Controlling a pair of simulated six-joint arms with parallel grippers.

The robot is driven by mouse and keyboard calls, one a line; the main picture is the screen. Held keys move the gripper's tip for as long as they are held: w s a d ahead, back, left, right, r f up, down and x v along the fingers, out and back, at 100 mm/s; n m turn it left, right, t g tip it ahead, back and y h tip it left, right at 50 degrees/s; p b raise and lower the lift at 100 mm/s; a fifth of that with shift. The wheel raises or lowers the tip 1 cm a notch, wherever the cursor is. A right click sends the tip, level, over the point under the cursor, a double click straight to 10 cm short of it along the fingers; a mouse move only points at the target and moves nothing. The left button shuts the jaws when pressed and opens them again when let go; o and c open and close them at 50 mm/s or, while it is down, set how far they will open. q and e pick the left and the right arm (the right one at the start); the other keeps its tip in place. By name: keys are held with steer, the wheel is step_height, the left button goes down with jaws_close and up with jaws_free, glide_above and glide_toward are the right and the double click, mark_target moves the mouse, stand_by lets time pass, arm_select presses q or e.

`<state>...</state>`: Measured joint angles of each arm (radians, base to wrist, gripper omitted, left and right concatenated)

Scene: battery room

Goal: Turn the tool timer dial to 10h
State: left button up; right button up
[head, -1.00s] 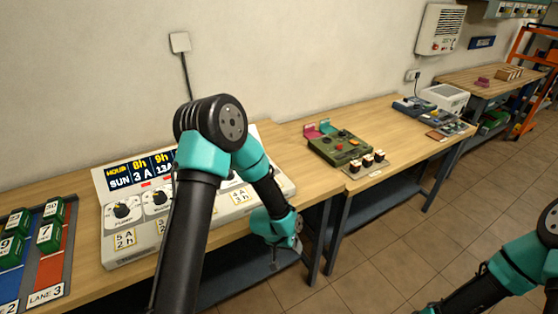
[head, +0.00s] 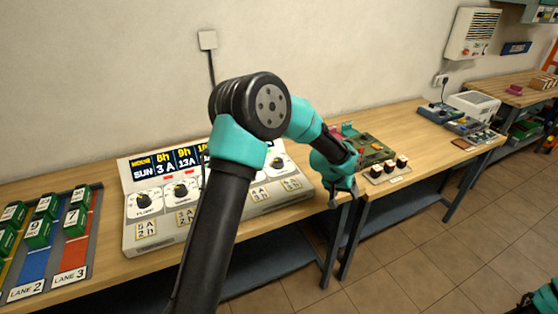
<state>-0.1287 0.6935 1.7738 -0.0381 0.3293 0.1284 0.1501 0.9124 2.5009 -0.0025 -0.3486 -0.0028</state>
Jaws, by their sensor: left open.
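The timer console (head: 128,228) is a cream box on the bench with a black display strip (head: 165,163). The display reads "HOUR 8h 9h" and "SUN 3A 13A", its right part hidden by my arm. White plates carry black dials: a far-left one (head: 143,202), one beside it (head: 180,191), and one right of my arm (head: 277,162). My arm hides the middle. The dial names are too small to read surely, so I cannot tell which is the tool timer. My left gripper (head: 335,202) is open, past the console's right end, touching no dial.
A lane tray (head: 92,240) with green numbered blocks (head: 77,222) lies left of the console. A gap separates the benches (head: 440,128) near my left gripper.

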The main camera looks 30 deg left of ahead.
arm_select(q)
steer(key=w+a+r+n+g+y, duration=0.1)
steer(key=w+a+r+n, duration=0.3)
steer(key=a, duration=0.5)
step_height(320, 180, up, 15)
steer(key=n+g+y, duration=0.3)
steer(key=n, duration=0.3)
glide_above(278, 160)
steer(key=shift+s+a, duration=0.2)
steer(key=shift+f, duration=0.15)
steer(key=f, duration=1.7)
steer(key=shift+w+d+f, duration=0.1)
steer(key=shift+w+d, duration=0.1)
steer(key=shift+c, duration=0.3)
steer(key=c, duration=0.9)
steer(key=shift+o, duration=0.2)
